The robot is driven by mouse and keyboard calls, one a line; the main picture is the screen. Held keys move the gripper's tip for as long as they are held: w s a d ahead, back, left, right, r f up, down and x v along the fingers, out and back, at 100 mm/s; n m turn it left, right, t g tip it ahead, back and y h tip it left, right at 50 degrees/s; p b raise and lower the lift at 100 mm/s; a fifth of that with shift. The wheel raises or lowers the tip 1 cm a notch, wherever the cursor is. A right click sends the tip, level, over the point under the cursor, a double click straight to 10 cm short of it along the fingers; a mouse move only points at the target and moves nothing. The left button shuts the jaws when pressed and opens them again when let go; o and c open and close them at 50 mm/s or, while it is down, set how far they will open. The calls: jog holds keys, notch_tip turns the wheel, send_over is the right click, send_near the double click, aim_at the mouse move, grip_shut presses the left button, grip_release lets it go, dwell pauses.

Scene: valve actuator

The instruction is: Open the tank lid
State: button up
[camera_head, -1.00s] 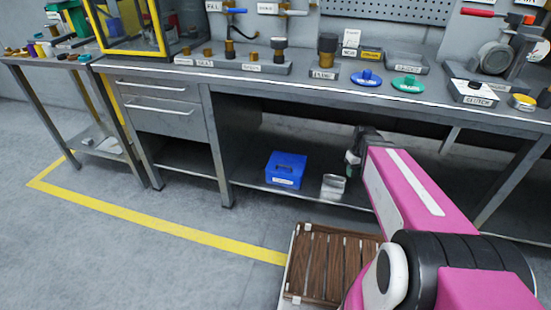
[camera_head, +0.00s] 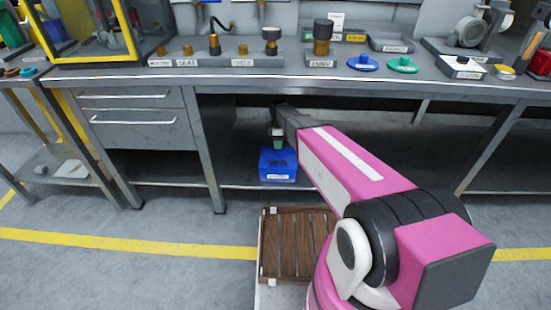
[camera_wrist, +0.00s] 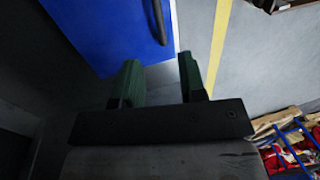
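The blue tank (camera_head: 278,170) stands on the lower shelf under the workbench. It is box-shaped, with a pale label on its front. My gripper (camera_head: 278,144) is at the tank's upper part and partly hides its top. In the wrist view, a blue face of the tank (camera_wrist: 105,30) fills the upper left, with a dark curved handle (camera_wrist: 159,22) near its edge. My gripper's two green fingers (camera_wrist: 160,72) are apart, with nothing between them. The handle lies beyond the fingertips. Whether any part touches the tank I cannot tell.
The workbench (camera_head: 290,88) overhangs the shelf, close above my arm. A drawer unit (camera_head: 130,125) stands left of the tank. A wooden slatted crate or pallet (camera_head: 295,240) lies below. A yellow line (camera_head: 120,243) crosses the floor.

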aim_at(278, 158)
jog(key=f, duration=0.3)
jog(key=s+f, duration=0.1)
jog(key=f, duration=0.4)
jog(key=shift+s+f, duration=0.3)
jog(key=shift+s, duration=0.05)
grip_shut()
